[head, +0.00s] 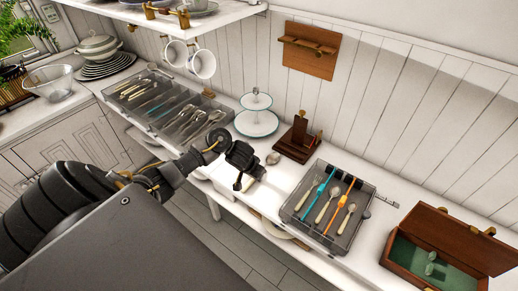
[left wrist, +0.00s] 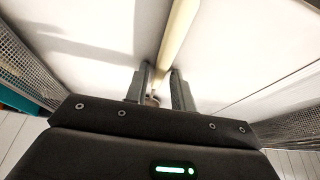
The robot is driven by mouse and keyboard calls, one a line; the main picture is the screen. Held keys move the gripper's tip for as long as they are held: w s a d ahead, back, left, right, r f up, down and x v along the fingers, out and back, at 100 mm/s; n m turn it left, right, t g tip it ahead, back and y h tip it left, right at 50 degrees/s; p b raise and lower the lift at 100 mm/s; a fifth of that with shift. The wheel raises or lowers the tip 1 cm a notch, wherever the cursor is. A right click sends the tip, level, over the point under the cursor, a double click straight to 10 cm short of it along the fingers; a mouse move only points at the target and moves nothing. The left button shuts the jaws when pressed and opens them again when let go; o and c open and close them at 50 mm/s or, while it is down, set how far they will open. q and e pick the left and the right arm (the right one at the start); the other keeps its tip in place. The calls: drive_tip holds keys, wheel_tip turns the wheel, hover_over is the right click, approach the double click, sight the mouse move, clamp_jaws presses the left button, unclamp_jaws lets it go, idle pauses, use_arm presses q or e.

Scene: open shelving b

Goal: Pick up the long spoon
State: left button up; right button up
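A long spoon lies on the white counter, with its metal bowl (head: 273,158) to the right of my left gripper and its pale handle partly hidden by it in the head view. My left gripper (head: 244,166) is low over the counter at the spoon. In the left wrist view the pale handle (left wrist: 180,30) runs down from the top edge to the gap between the fingers (left wrist: 159,75). The fingers are apart, one on each side of the handle's line, with a gap showing. I cannot tell whether either touches it. My right gripper is in neither view.
A clear tray (head: 345,240) with several pieces of cutlery stands right of the spoon. A larger cutlery tray (head: 150,122) is at the left. A tiered stand (head: 257,122) and wooden holder (head: 296,152) stand behind. An open wooden box (head: 462,232) is far right.

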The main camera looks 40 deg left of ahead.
use_arm(q)
clamp_jaws()
drive_tip(key=shift+r, duration=0.25)
wheel_tip(320, 180, up, 3)
drive_tip(key=shift+w+r+p, duration=0.1)
drive_tip(key=shift+p, duration=0.6)
drive_tip(key=s+d+r+p, duration=0.7)
drive_tip(key=d+r+p, duration=0.2)
drive_tip(key=d, duration=0.3)
drive_tip(key=shift+r+p, duration=0.25)
drive_tip(key=shift+p, duration=0.05)
